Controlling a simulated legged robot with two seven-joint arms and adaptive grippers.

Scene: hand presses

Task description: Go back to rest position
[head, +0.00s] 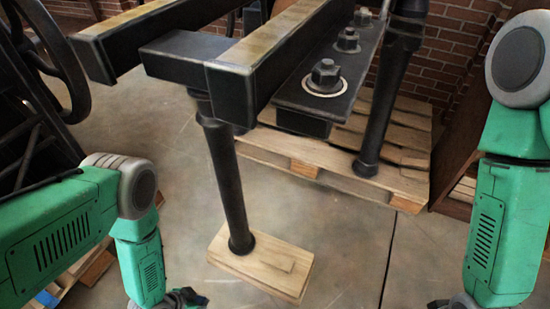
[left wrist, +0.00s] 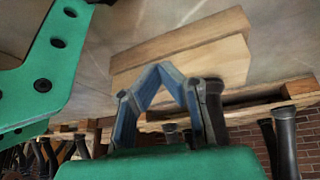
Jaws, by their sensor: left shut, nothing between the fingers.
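My left gripper (head: 188,298) shows at the bottom edge of the head view, low and left of the wooden block under the press leg. In the left wrist view its two bluish fingers (left wrist: 160,68) meet at the tips, shut with nothing between them. My right arm hangs down at the right side of the head view. Only a small dark part of the right gripper (head: 440,304) shows at the bottom edge, and its fingers are cut off. The black metal press (head: 232,90) stands in front of me, between the arms, with large bolts on its side beam.
The press leg stands on a wooden block (head: 260,262), which also shows in the left wrist view (left wrist: 190,62). A wooden pallet (head: 400,185) lies behind. A black wheel (head: 75,60) is at far left. A brown cabinet (head: 465,130) is at right. Bare floor lies between.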

